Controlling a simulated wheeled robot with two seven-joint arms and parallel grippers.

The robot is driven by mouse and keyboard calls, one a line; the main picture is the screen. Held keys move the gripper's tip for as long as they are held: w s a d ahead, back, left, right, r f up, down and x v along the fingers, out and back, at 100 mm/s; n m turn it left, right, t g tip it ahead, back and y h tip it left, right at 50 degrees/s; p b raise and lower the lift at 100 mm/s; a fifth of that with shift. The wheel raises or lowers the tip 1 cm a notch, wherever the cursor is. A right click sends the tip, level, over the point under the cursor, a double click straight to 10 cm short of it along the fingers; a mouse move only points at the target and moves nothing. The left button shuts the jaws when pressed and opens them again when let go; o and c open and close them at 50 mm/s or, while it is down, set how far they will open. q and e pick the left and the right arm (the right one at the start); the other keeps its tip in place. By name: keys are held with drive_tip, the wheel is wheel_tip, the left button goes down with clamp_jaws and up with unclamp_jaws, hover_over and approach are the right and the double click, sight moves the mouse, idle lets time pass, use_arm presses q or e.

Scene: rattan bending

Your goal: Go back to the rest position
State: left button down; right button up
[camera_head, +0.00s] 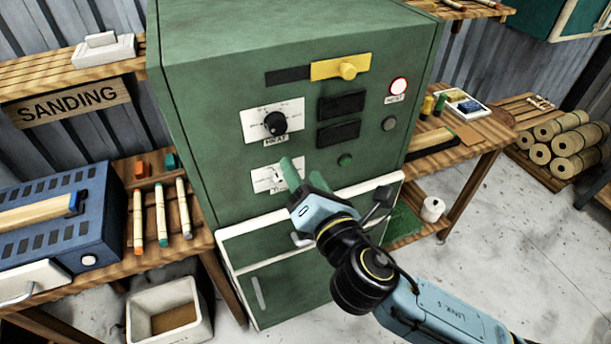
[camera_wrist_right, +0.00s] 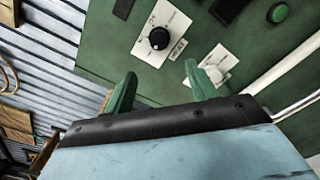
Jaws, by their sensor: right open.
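My right gripper (camera_head: 302,172) is in front of the lower dial plate of a green cabinet (camera_head: 215,110). Its green fingers are apart with nothing between them. They also show in the right wrist view (camera_wrist_right: 158,88), pointing at the panel. I cannot tell whether a finger touches the lower dial, which is partly hidden behind the fingers. The heat dial (camera_head: 275,123) is black on a white plate above the gripper and also shows in the right wrist view (camera_wrist_right: 158,39). My left gripper is not in view.
A blue machine (camera_head: 100,225) and several coloured sticks (camera_head: 162,212) are on the left bench. A white bin (camera_head: 170,308) stands on the floor. A wooden bench (camera_head: 470,150) with small items is at right, with rattan rolls (camera_head: 575,140) beyond.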

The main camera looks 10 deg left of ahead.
idle(0.3)
drive_tip(key=w+d+f+m+g+h+b, duration=0.1)
drive_tip(key=w+d+f+m+h+b, duration=0.2)
drive_tip(key=f, duration=0.8)
drive_tip(key=w+d+f+m+g+h+b, duration=0.15)
drive_tip(key=d+f+m, duration=0.3)
drive_tip(key=f, duration=0.55)
drive_tip(key=s+d+f+m+g+h+b, duration=0.15)
drive_tip(key=d+f+m, duration=0.3)
drive_tip(key=f, duration=0.65)
drive_tip(key=s+d+f+m+g+h+b, duration=0.1)
drive_tip(key=s+d+f+m+g+b, duration=0.3)
drive_tip(key=f, duration=0.8)
drive_tip(key=s+d+f+m+g+h+b, duration=0.15)
drive_tip(key=s+d+f+m, duration=0.45)
drive_tip(key=s+f, duration=0.65)
drive_tip(key=s+d+f+m+g+h+b, duration=0.1)
drive_tip(key=s+d+f+m+g+b, duration=0.15)
drive_tip(key=s+d+f+m, duration=0.65)
drive_tip(key=s+d+f+g+b, duration=0.1)
drive_tip(key=s+f, duration=0.3)
drive_tip(key=s, duration=0.4)
drive_tip(key=s+d+f+g+b, duration=0.1)
drive_tip(key=s+f, duration=0.4)
drive_tip(key=s, duration=0.3)
drive_tip(key=shift+s+m, duration=0.3)
drive_tip(key=shift+s, duration=0.1)
